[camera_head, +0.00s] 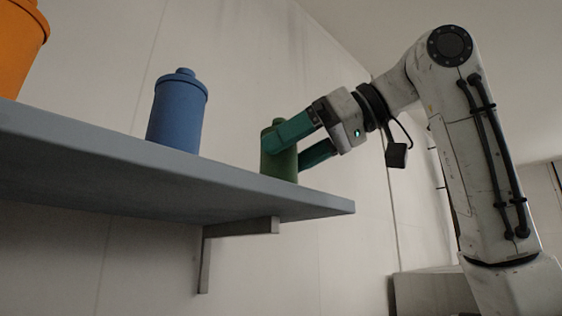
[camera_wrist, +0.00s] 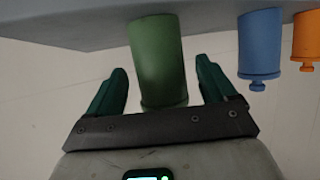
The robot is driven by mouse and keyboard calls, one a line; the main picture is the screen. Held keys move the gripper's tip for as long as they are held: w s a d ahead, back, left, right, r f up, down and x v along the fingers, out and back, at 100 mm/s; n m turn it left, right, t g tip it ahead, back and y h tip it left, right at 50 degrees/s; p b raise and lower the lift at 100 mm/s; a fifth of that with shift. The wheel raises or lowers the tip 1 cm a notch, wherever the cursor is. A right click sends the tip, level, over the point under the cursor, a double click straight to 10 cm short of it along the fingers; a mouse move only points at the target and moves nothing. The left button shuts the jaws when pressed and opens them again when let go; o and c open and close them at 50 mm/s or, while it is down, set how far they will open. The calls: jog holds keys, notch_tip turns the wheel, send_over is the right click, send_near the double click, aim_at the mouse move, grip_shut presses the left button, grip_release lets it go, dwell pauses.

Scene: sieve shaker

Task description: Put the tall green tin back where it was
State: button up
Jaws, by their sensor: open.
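The tall green tin (camera_head: 277,163) stands upright on the wall shelf (camera_head: 110,160), close to the shelf's right end. My gripper (camera_head: 292,143) reaches in from the right, with its teal fingers on either side of the tin. In the wrist view the green tin (camera_wrist: 160,60) shows between the two open fingers (camera_wrist: 160,90), with a visible gap on each side. The fingers partly hide the tin in the head view.
A blue tin (camera_head: 178,110) stands on the shelf to the left of the green one, with clear shelf between them. An orange tin (camera_head: 20,45) stands farther left. A bracket (camera_head: 205,260) holds the shelf from below.

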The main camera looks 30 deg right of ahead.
jog(key=b+v, duration=0.2)
jog(key=v, duration=0.7)
jog(key=shift+s+d, duration=0.2)
jog(key=shift+s, duration=0.05)
jog(key=shift+r, duration=0.1)
